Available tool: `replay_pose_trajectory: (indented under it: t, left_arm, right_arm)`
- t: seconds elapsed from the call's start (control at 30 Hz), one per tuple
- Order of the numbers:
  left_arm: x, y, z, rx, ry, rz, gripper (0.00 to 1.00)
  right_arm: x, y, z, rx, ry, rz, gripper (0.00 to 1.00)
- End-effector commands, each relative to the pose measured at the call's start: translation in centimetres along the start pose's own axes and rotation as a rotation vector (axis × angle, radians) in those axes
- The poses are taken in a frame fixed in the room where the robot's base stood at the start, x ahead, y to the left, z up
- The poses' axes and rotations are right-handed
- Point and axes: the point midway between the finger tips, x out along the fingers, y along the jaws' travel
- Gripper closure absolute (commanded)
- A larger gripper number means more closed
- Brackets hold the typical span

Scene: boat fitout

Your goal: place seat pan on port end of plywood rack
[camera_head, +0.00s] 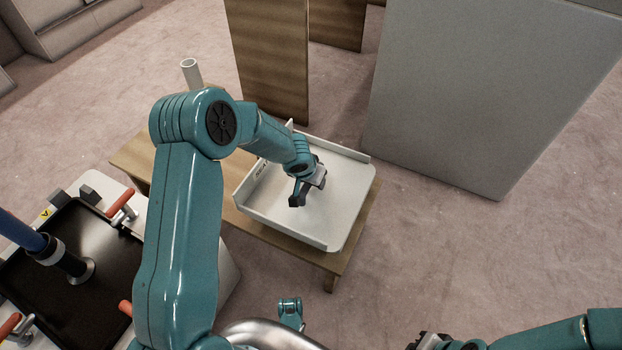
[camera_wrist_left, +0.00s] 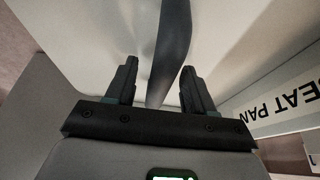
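The seat pan (camera_head: 335,205), a white tray with raised edges, lies on the right-hand end of a low wooden rack (camera_head: 345,255). Its "SEAT PAN" label (camera_wrist_left: 275,112) shows in the left wrist view. My left gripper (camera_head: 297,200) is over the pan's middle, pointing down. In the left wrist view its two dark fingers (camera_wrist_left: 158,88) are spread apart. A dark curved bar (camera_wrist_left: 172,45) runs between them, with a gap on each side. My right gripper (camera_head: 430,342) is cut off at the bottom edge, away from the rack; its fingers cannot be made out.
A bench with a black tray (camera_head: 75,265) and orange-handled clamps (camera_head: 120,202) stands at the left. A large grey panel (camera_head: 480,90) and wooden panels (camera_head: 268,60) stand behind the rack. A pale tube (camera_head: 191,72) rises behind my left arm. Carpet right of the rack is clear.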

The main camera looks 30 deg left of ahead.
Motion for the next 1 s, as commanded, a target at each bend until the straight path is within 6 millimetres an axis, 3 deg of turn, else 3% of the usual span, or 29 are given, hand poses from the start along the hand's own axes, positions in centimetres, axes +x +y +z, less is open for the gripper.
replay_pose_trajectory:
  t: [0.23,0.5,0.7,1.0]
  left_arm:
    - [-1.2,0.0,-0.1,0.0,0.001,0.0,0.47]
    - [-7.4,0.0,-0.3,0.0,0.003,0.0,0.47]
    - [-10.9,0.0,-0.2,-0.001,0.001,0.0,0.47]
    - [-12.1,0.0,0.0,0.0,0.0,0.001,0.47]
  right_arm:
    - [-0.5,-0.2,0.2,0.0,-0.005,0.0,1.0]
    - [-2.2,-1.0,0.7,-0.006,-0.022,-0.001,1.0]
    - [-3.0,-1.5,1.0,-0.014,-0.03,-0.002,1.0]
    - [-3.2,-1.6,1.1,-0.018,-0.034,-0.002,1.0]
